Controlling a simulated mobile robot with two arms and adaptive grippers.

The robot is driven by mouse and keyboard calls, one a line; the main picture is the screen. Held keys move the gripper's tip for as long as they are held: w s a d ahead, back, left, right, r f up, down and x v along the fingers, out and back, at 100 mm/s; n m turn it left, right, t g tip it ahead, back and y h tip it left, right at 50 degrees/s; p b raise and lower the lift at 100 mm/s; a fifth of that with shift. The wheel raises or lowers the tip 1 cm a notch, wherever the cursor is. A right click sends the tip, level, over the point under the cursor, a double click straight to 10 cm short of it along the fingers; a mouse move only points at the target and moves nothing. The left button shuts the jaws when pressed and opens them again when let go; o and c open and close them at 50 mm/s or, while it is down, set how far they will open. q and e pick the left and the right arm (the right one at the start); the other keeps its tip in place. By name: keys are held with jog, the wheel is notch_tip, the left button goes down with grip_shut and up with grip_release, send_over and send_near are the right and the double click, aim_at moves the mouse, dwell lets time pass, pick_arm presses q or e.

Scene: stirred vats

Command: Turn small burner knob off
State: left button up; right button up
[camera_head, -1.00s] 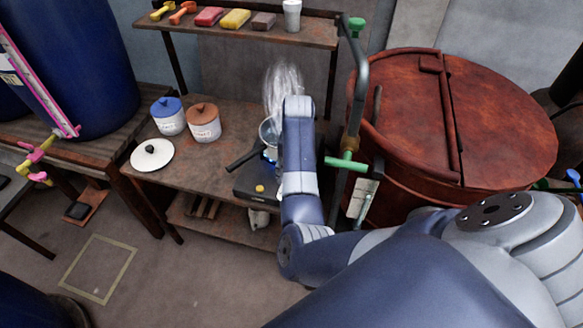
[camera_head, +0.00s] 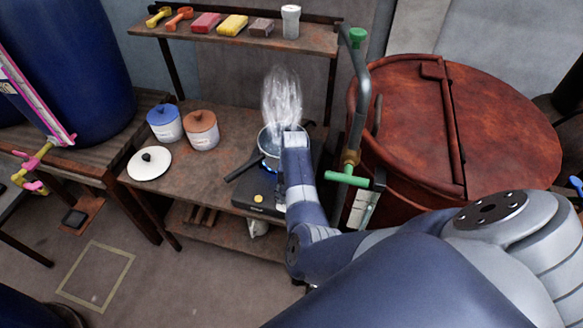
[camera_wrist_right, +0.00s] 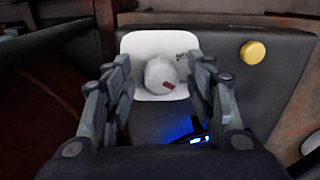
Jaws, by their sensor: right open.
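The small burner (camera_head: 250,203) is a dark box on the low table, with a blue flame under the pot. In the right wrist view the round white knob (camera_wrist_right: 160,74) with a red mark sits on a white plate (camera_wrist_right: 137,42) on the dark burner. My right gripper (camera_wrist_right: 160,78) is open, one finger on each side of the knob; I cannot tell if they touch it. A blue glow (camera_wrist_right: 188,132) shows below the knob. In the head view my arm hides the knob and most of the gripper. My left gripper is not in view.
A steaming pot (camera_head: 268,148) with a dark handle stands on the burner. A yellow button (camera_wrist_right: 253,52) is beside the knob. Blue-lidded (camera_head: 166,125) and brown-lidded (camera_head: 202,132) jars and a white lid (camera_head: 149,166) are left. A rusty vat (camera_head: 410,120) with green-handled pipe (camera_head: 347,179) is close right.

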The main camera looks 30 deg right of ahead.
jog(key=shift+f, duration=0.1)
jog(key=shift+c, duration=0.2)
jog(key=c, duration=0.9)
jog(key=shift+c, duration=0.7)
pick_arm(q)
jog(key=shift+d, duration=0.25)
